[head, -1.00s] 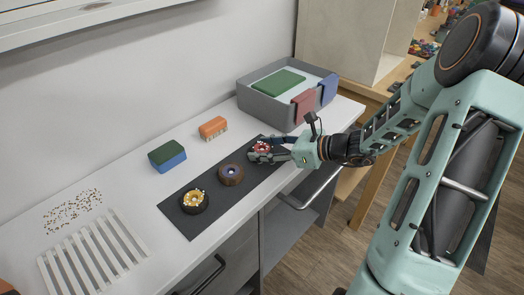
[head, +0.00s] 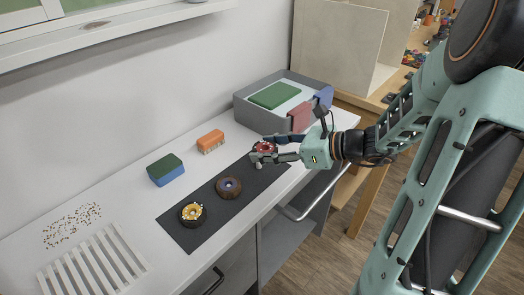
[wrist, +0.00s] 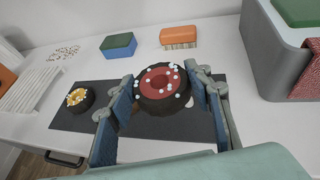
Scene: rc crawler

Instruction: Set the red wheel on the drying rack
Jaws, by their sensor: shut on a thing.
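The red wheel (wrist: 162,82) has a dark tire and a red hub with white specks of foam. My gripper (head: 262,154) is shut on it, with one finger on each side of the tire. The wheel (head: 264,147) shows over the right end of the dark mat (head: 205,213) in the head view; it appears raised a little above it. The drying rack (head: 95,265) is a white slatted rack at the front left of the counter. It also shows in the wrist view (wrist: 32,90) at the left edge.
A yellow-hub wheel (head: 192,214) and a purple-hub wheel (head: 228,187) lie on the mat. A green-and-blue sponge (head: 165,170) and an orange brush (head: 210,141) lie behind it. A grey bin (head: 250,112) with cloths stands at the back right. Scattered specks (head: 72,224) lie behind the rack.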

